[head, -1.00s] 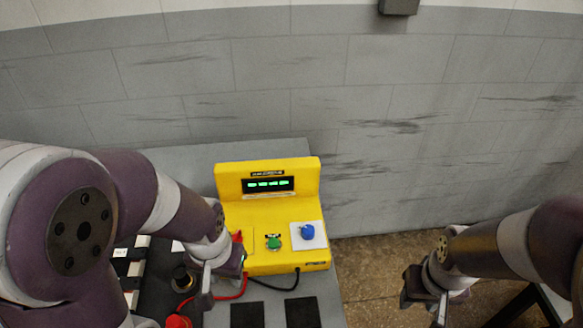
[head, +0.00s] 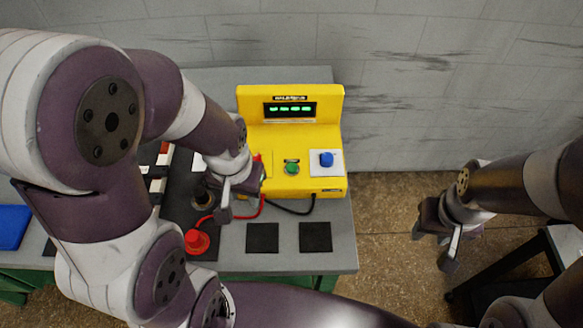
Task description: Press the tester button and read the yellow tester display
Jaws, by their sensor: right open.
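The yellow tester (head: 290,140) stands on the grey bench. Its display (head: 290,110) is lit with several green dash-like marks, too small to read surely. A green button (head: 291,168) sits on its front panel, with a blue knob (head: 326,159) on a white plate to its right. My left gripper (head: 232,198) is over the bench at the tester's left front corner, left of the green button; I cannot tell whether it touches anything, and its jaws are not clear. My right gripper (head: 433,245) is open, over the floor to the right of the bench.
A red knob-like part (head: 197,242) lies on the bench in front. A red and a black cable run from the tester. Two black squares (head: 262,238) are on the bench top. A blue item (head: 13,226) is at far left. A dark-framed table (head: 530,262) stands at right.

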